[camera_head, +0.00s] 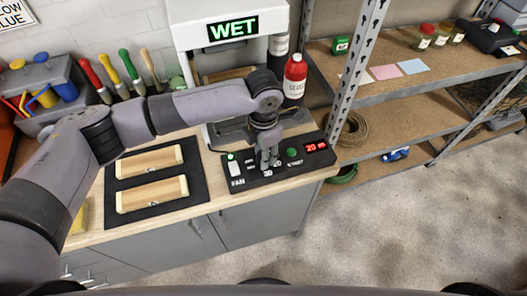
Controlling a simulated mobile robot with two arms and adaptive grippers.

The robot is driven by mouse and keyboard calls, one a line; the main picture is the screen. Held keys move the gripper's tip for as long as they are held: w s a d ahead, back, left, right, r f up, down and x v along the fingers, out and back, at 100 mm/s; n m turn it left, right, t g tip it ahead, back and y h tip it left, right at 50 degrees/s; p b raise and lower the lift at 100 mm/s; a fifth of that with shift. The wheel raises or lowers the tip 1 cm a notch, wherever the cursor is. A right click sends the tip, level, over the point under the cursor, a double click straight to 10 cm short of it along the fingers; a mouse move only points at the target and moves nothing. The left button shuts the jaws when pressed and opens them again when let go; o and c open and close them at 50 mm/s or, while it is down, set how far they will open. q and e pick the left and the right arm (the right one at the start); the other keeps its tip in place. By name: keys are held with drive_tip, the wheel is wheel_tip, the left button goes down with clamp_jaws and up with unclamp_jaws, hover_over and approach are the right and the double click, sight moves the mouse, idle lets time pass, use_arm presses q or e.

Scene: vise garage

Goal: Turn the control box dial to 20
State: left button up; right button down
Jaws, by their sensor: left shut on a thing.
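The black control box (240,187) lies on the workbench near its front right corner. Its small red display (316,147) reads 20, followed by a unit too small to read surely. My left gripper (268,163) points down over the middle of the box and is shut at the dial there. The fingers hide most of the dial; printed numbers show just around it. A green round knob (292,153) sits right of the gripper, and a white switch marked FAN (234,168) sits left of it. My right gripper is not in view.
A machine with a green WET sign (233,29) stands behind the box. A red bottle (294,77) stands behind right. Two wooden blocks (152,194) lie on a black mat at left. Metal shelves (400,105) stand at right; the floor in front is clear.

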use_arm(q)
drive_tip(key=o, duration=1.2)
drive_tip(key=shift+c, duration=0.2)
drive_tip(key=shift+r, duration=0.35)
wheel_tip(320, 180, up, 11)
drive_tip(key=shift+r, duration=0.2)
